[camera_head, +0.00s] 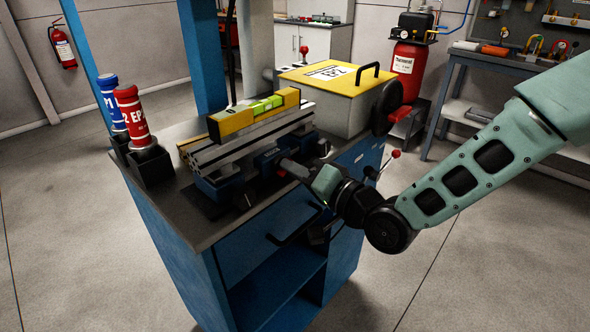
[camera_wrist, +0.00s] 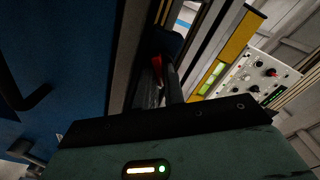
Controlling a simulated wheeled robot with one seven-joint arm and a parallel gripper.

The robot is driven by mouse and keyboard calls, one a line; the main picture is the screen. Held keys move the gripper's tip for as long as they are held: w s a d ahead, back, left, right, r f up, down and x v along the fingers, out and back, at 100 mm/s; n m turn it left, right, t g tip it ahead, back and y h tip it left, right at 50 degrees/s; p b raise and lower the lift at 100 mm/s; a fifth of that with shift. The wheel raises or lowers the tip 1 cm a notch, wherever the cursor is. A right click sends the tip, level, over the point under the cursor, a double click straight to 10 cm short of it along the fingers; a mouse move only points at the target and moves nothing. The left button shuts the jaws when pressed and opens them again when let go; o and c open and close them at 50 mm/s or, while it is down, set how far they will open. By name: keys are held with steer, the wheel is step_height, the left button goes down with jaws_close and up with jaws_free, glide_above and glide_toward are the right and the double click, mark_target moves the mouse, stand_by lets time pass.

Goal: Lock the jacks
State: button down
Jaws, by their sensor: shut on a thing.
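An aluminium rail (camera_head: 205,152) lies across blue jacks on the bench, with a yellow spirit level (camera_head: 238,121) on top. The near-left jack (camera_head: 222,188) is in plain view. My gripper (camera_head: 287,166) reaches in from the right at the front jack, below the rail. In the wrist view, a small red lever (camera_wrist: 157,64) shows by the jaws, and the gripper (camera_wrist: 160,88) is shut on it. The lever's grip and lock position are too dark to tell. The level also shows in the wrist view (camera_wrist: 235,45); its bubble is too small to read.
The blue bench (camera_head: 190,238) has a front handle and an open shelf. A yellow-topped box (camera_head: 325,76) with a black wheel stands at the bench's right end. Red and blue bottles (camera_head: 131,112) stand at the left. A red-knobbed lever (camera_head: 396,154) sticks out near my arm.

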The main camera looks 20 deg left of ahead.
steer(key=m, duration=0.6)
steer(key=shift+w+f+m, duration=0.1)
steer(key=shift+m, duration=0.2)
stand_by(0.5)
steer(key=c, duration=1.5)
jaws_free()
steer(key=shift+d, duration=0.1)
steer(key=v, duration=1.7)
steer(key=shift+d+b, duration=0.15)
steer(key=shift+b, duration=0.15)
steer(key=shift+f, duration=0.1)
